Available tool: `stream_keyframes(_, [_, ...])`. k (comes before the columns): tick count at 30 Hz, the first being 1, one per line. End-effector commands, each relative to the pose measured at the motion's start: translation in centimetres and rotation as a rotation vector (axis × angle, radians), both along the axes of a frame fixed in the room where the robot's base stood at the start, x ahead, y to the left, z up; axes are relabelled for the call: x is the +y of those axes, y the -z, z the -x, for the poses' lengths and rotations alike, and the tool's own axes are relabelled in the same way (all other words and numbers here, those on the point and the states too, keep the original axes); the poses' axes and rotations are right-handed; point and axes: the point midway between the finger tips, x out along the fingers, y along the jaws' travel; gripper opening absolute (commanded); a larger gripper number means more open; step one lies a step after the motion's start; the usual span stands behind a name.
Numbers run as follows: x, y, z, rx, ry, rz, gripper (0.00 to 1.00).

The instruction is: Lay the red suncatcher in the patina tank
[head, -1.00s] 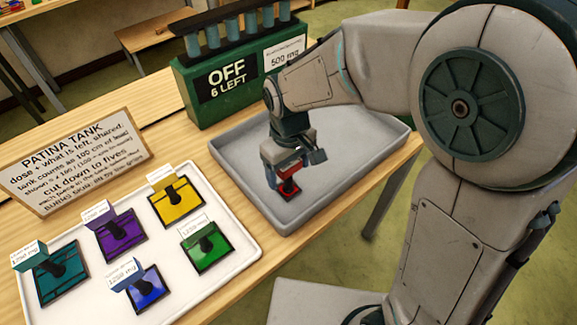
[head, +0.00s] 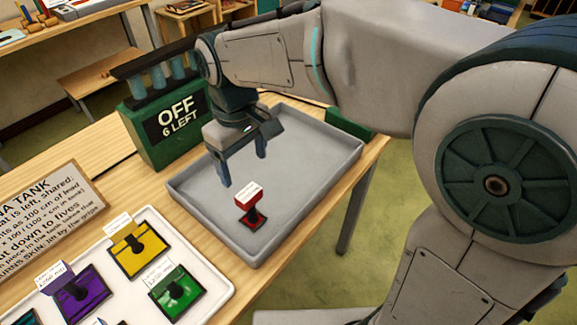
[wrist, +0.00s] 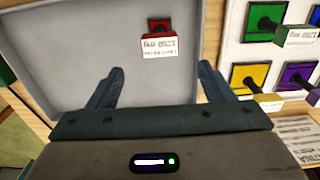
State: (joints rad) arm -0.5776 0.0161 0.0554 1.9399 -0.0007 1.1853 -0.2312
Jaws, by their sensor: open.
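The red suncatcher (head: 253,217) lies on the floor of the grey patina tank (head: 317,194), near its front left part. Its black knob stands up and a white-and-red tag (head: 249,194) shows above it. The suncatcher also shows in the wrist view (wrist: 158,25), beyond the fingertips. My gripper (head: 243,172) is open and empty above the tank, behind and apart from the suncatcher. In the wrist view both fingers of my gripper (wrist: 161,80) are spread with only bare tank floor between them.
A white tray (head: 215,277) left of the tank holds yellow, green, purple and other suncatchers with tags. A green box (head: 165,135) reading "OFF 6 LEFT" stands behind the tank. A patina tank sign (head: 40,215) stands at the left. The tank's right side is clear.

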Motion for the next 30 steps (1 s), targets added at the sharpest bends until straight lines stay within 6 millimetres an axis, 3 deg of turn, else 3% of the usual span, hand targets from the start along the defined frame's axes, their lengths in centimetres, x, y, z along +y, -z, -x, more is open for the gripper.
stream_keyframes(5, [-0.7,-0.1,0.0,-0.005,0.020,-0.003,0.74])
stream_keyframes(8, [-3.0,-0.2,-0.1,-0.024,0.090,-0.013,0.74])
stream_keyframes(15, [-12.9,0.3,1.9,-0.114,0.417,-0.059,0.74])
stream_keyframes(21, [-19.3,1.8,5.3,-0.192,0.683,-0.093,0.74])
stream_keyframes(25, [-21.5,2.7,7.0,-0.227,0.796,-0.106,0.74])
stream_keyframes(30, [-22.6,3.3,7.9,-0.245,0.855,-0.114,0.74])
